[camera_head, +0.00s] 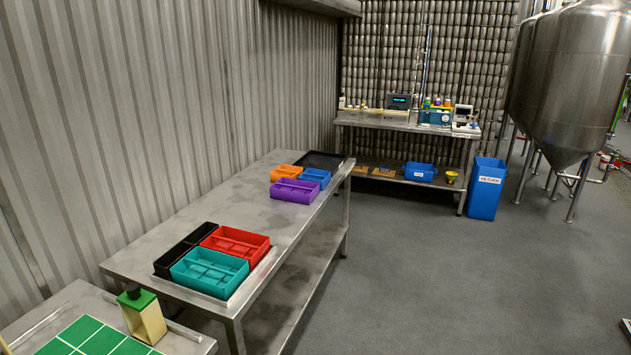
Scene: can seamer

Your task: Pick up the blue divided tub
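The blue divided tub (315,176) is small and sits on the far part of the long steel table (205,222), near its right edge. An orange tub (286,172) is on its left, and a larger purple divided tub (294,191) is in front of it. They stand very close together; I cannot tell whether they touch. A black tray (321,160) lies behind it. Neither of my grippers is in view.
Teal (209,272), red (235,243) and black (186,250) tubs stand at the table's near end. The middle of the table is bare. A blue bin (486,188) stands by the back bench (407,127). The floor (430,270) right of the table is open.

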